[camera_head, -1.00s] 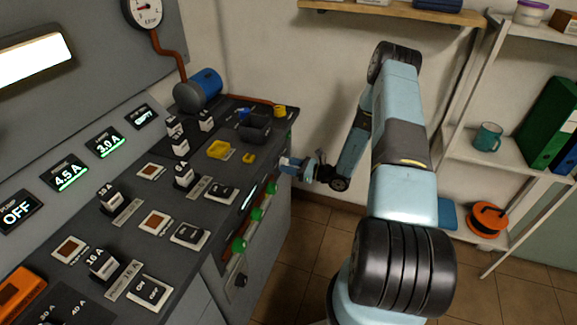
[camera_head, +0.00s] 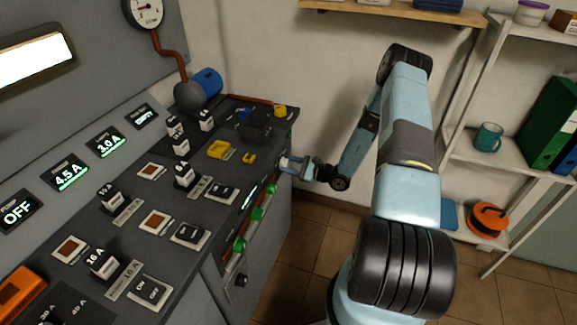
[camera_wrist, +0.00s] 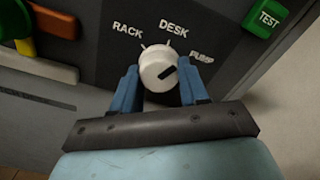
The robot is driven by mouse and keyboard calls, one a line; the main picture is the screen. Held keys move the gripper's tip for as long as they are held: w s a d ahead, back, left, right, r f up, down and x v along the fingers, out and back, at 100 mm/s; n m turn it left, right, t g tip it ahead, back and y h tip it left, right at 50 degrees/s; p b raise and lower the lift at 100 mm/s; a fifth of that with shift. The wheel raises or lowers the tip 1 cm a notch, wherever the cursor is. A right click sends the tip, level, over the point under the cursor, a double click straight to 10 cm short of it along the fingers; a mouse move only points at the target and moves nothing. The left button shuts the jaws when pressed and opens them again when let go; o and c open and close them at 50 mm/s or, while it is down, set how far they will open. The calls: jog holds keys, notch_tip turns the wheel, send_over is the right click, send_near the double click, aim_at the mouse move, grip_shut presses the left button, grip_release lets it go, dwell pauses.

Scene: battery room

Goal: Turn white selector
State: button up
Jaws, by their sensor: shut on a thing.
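The white selector (camera_wrist: 153,66) is a round knob with a black pointer mark, on a dark panel in the wrist view. Labels RACK, DESK and PUMP arc above it. The mark slants up to the right, towards PUMP. My gripper (camera_wrist: 160,78) has its blue fingers on either side of the knob and is shut on it. In the head view my gripper (camera_head: 285,164) is at the right front face of the console, and the selector is hidden there.
A green TEST button (camera_wrist: 268,18) is at the upper right of the wrist view. An orange part (camera_wrist: 55,22) and a green part are at the upper left.

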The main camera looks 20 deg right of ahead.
jog(key=n, duration=0.5)
jog(key=shift+d, duration=0.1)
jog(key=shift+n, duration=0.3)
dwell(0.4)
jog(key=o, duration=1.1)
jog(key=shift+c, duration=0.2)
jog(key=v, duration=1.3)
jog(key=shift+s+d, duration=0.2)
jog(key=shift+d, duration=0.1)
